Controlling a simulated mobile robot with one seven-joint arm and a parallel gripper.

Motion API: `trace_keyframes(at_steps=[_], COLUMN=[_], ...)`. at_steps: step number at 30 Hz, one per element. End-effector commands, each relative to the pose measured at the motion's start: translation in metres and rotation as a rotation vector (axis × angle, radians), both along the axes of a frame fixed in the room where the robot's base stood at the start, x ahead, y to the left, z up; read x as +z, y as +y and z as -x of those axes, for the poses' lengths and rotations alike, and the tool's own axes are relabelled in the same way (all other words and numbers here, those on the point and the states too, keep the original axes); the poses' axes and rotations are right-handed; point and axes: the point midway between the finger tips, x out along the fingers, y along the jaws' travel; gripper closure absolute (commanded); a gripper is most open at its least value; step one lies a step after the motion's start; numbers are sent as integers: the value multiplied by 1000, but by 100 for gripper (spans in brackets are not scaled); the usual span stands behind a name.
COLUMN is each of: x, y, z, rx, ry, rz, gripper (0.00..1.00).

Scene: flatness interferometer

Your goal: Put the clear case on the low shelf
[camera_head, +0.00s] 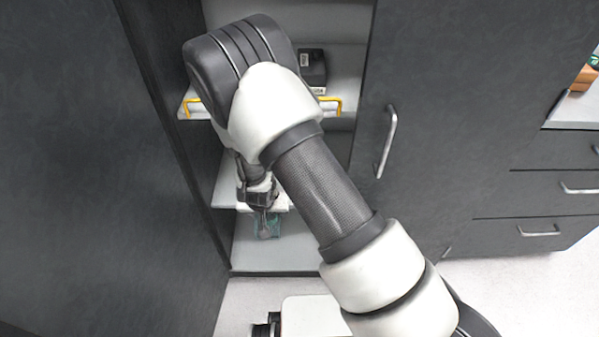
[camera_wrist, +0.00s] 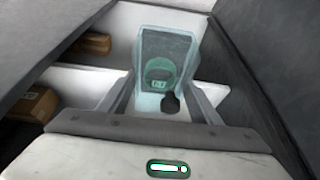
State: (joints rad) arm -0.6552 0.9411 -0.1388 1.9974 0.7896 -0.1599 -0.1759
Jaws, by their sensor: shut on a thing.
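The clear case (camera_wrist: 167,62) is a see-through, pale teal box with a round green item and a dark piece showing inside or through it. My gripper (camera_wrist: 165,108) is shut on it, with one finger at each side of the case in the wrist view. In the head view my gripper (camera_head: 264,212) points down inside the open cabinet, and the case (camera_head: 268,229) shows at its tip over the low shelf (camera_head: 280,256). I cannot tell whether the case touches the shelf. My arm hides much of the cabinet's inside.
Dark cabinet walls and doors stand close on both sides. An upper shelf (camera_head: 345,84) with yellow handles holds a dark box (camera_head: 312,68). Brown boxes (camera_wrist: 34,103) lie on shelves at the left of the wrist view. The low shelf looks bare around the case.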

Motion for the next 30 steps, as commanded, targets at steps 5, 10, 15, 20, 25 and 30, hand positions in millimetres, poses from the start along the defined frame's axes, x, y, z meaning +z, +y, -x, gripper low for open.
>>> trace_keyframes(at_steps=[5,10,15,20,25,30], x=[1,0,0,1,0,-11], y=[-1,-3,-5,-5,-6,-7], z=[-43,-88,-127,-152,-170,-175], rx=[1,3,3,3,0,0], ry=[-7,-5,-5,-4,-4,-1], rz=[1,1,1,1,0,0], gripper=[71,71,71,71,71,71])
